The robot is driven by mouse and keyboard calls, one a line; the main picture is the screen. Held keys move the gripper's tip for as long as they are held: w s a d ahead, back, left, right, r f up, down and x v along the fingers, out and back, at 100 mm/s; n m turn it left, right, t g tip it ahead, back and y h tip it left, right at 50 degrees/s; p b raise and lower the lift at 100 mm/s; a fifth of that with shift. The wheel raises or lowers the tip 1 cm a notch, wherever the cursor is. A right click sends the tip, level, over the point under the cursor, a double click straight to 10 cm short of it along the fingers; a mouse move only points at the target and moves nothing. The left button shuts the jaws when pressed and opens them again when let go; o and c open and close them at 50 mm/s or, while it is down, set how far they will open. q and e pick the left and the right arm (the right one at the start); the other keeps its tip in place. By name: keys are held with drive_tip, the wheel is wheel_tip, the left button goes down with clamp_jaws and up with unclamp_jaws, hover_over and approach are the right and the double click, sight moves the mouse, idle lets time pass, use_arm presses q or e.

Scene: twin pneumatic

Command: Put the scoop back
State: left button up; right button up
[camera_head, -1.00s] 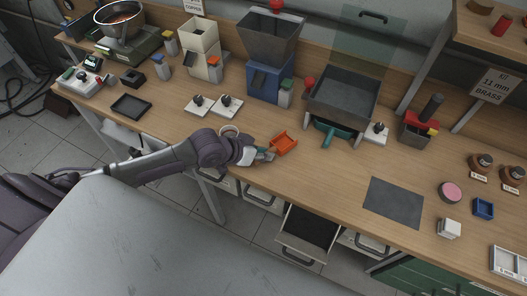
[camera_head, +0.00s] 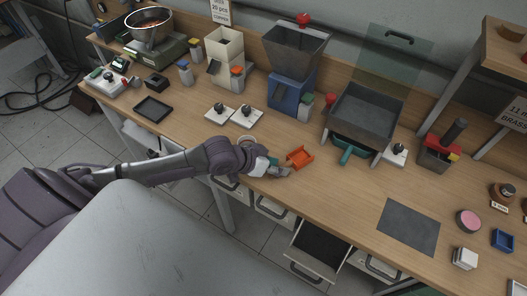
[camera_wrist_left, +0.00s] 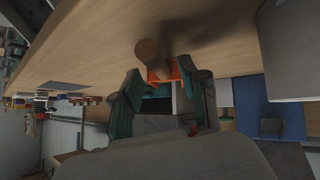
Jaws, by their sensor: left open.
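An orange open-sided piece (camera_head: 300,157), which looks like the scoop, rests on the wooden bench near its front edge. My left gripper (camera_head: 281,169) is low over the bench, just left of and in front of it, with its fingers apart. In the left wrist view the orange scoop (camera_wrist_left: 163,71) shows beyond and between the teal-padded fingers (camera_wrist_left: 162,92). A round brown end (camera_wrist_left: 147,51) appears beside it; I cannot tell whether it is the scoop's handle. No grip on the scoop is visible. My right gripper is out of view.
Behind the scoop stand a blue-based hopper (camera_head: 290,93) and a grey tray (camera_head: 365,111) with a teal handle (camera_head: 347,154) below. Two white plates with black knobs (camera_head: 218,113) lie to the left. An open drawer (camera_head: 318,247) juts out below.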

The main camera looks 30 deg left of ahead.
use_arm(q)
drive_tip(key=v, duration=1)
drive_tip(key=shift+s+r+b, duration=0.15)
drive_tip(key=shift+r+b, duration=0.1)
drive_tip(key=shift+b, duration=0.1)
